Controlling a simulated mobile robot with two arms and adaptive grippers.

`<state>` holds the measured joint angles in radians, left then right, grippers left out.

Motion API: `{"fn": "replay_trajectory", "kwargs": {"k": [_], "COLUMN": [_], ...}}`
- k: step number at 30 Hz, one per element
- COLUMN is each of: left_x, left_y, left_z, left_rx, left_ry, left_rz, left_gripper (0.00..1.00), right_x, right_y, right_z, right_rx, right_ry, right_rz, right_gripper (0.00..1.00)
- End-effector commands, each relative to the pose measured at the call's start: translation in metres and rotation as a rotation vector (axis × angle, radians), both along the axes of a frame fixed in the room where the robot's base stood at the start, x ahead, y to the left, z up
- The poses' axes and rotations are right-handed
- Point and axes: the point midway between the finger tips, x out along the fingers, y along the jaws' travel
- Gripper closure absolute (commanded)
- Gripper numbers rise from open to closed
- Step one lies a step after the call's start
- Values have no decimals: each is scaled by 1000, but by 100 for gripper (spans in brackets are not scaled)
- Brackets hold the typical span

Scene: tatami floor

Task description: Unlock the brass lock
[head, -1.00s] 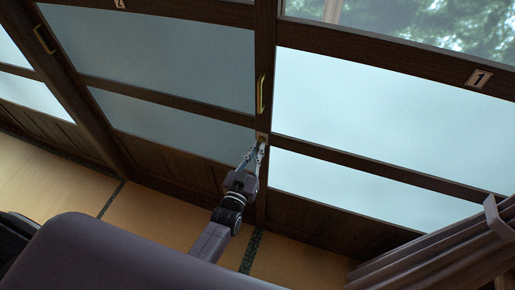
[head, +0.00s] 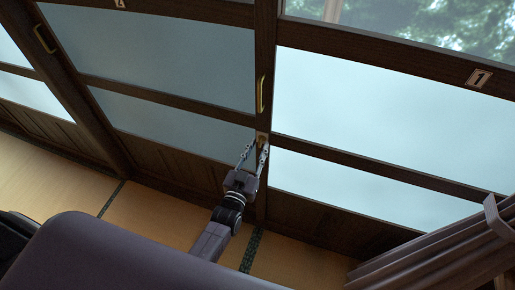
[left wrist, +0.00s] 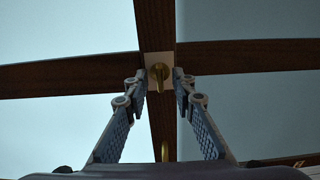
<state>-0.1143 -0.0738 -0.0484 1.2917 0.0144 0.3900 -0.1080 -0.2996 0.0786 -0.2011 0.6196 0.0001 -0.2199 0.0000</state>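The brass lock (left wrist: 159,73) sits on a pale plate (left wrist: 151,61) on the dark door post. In the left wrist view its knob or key points downward in the picture, centred between the fingers. In the head view the lock (head: 262,137) shows small below a brass handle. My left gripper (head: 257,146) is in front of it, with its fingers spread to either side. In the left wrist view the left gripper (left wrist: 156,82) is open and the fingertips look apart from the lock. My right gripper does not show.
A brass handle (head: 261,94) is on the post above the lock. Another handle (head: 44,39) is at far left. Sliding doors with frosted panes fill the wall, with a "1" label (head: 479,78) at right. Tatami floor (head: 160,214) lies below. A grooved brownish object (head: 440,263) is at lower right.

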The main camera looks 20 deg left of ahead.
Motion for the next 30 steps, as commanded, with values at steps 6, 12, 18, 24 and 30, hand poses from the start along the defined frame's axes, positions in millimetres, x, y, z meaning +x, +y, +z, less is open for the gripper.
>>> {"fn": "replay_trajectory", "kwargs": {"k": [6,12,18,24,30], "left_x": [-17,-56,-93,-115,-121], "left_y": [1,2,3,4,4], "left_z": [-1,-2,-1,0,0], "left_rx": [0,0,1,1,0], "left_ry": [2,4,4,1,0], "left_rz": [0,0,0,0,0], "left_gripper": [76,76,76,76,76], "right_x": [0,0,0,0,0], "right_y": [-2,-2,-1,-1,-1], "right_z": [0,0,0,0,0], "right_rx": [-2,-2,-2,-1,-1], "right_ry": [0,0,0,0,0], "right_rz": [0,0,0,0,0], "right_gripper": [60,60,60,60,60]}}
